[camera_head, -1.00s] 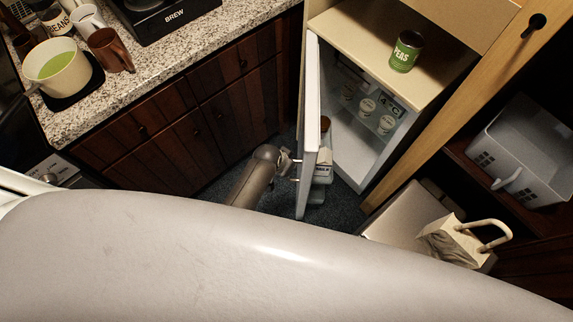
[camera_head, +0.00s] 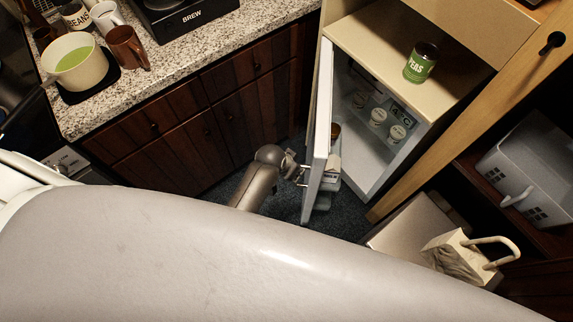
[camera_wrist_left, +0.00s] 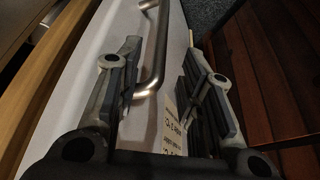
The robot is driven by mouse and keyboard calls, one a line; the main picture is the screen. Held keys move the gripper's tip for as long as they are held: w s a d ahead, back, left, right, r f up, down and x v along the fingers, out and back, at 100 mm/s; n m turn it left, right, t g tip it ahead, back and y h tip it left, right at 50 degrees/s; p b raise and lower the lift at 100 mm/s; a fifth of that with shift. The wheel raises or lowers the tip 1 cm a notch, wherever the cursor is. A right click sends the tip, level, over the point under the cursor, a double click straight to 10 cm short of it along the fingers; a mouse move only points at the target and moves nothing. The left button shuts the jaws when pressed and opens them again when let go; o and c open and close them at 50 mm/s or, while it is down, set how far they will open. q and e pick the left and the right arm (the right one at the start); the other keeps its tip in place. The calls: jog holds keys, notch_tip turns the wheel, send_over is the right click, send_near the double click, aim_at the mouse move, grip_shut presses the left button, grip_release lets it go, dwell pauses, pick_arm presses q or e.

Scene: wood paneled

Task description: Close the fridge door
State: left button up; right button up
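The white fridge door (camera_head: 318,130) stands ajar in the head view, swung out to the left of the fridge (camera_head: 375,135), with its inside shelves partly showing. My left gripper (camera_head: 298,172) is at the outer face of the door, by its handle. In the left wrist view, the metal bar handle (camera_wrist_left: 155,50) runs between the two dark-padded fingers of my left gripper (camera_wrist_left: 160,90). The fingers are apart, with space around the bar; contact is hard to tell. My right gripper is in neither view.
A green can (camera_head: 421,63) stands on the surface above the fridge. A granite counter (camera_head: 190,55) with wooden cabinets is at the left. Dark carpet shows below the door.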

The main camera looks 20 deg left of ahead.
pick_arm(q)
jog(key=v, duration=0.7)
jog(key=shift+r, duration=0.2)
